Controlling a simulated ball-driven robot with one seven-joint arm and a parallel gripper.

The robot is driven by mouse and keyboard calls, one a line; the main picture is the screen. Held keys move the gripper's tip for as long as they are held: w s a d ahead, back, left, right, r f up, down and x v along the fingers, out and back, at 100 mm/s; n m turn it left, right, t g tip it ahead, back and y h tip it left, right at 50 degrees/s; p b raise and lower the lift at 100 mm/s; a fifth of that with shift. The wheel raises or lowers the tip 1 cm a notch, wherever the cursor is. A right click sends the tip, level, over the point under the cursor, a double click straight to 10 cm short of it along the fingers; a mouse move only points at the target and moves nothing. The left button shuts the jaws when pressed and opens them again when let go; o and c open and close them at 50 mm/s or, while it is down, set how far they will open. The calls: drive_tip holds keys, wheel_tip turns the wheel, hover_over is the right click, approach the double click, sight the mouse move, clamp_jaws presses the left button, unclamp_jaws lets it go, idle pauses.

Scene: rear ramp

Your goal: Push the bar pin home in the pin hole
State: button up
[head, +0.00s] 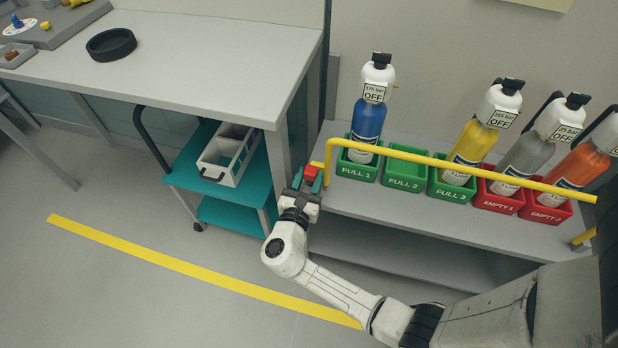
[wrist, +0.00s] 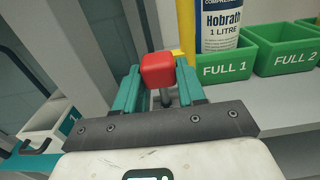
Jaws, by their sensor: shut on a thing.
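The bar pin (head: 311,172) has a red, block-like knob and sits at the left end of the yellow bar (head: 440,160). In the wrist view the red knob of the bar pin (wrist: 158,70) is between the teal fingers, with a short grey shaft below it. My gripper (head: 306,178) is shut on the pin; it also shows in the wrist view (wrist: 160,82). The yellow bar's upright end (wrist: 186,28) is just behind the knob. The pin hole is hidden, so I cannot tell how deep the pin sits.
Bottles stand in green and red bins on the shelf (head: 345,200) behind the bar; the FULL 2 bin (head: 405,175) is empty. A teal trolley (head: 190,178) with a white crate (head: 212,174) and a grey table (head: 230,65) are at left. The floor at lower left is clear.

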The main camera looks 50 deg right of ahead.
sight(310, 183)
drive_tip(key=shift+f+b, duration=1.3)
drive_tip(key=shift+f, duration=0.35)
drive_tip(key=o, duration=1.2)
drive_tip(key=shift+a, duration=0.15)
drive_tip(key=p+v, duration=0.1)
drive_tip(key=v, duration=0.9)
drive_tip(key=shift+a, duration=0.25)
drive_tip(key=shift+s, duration=0.1)
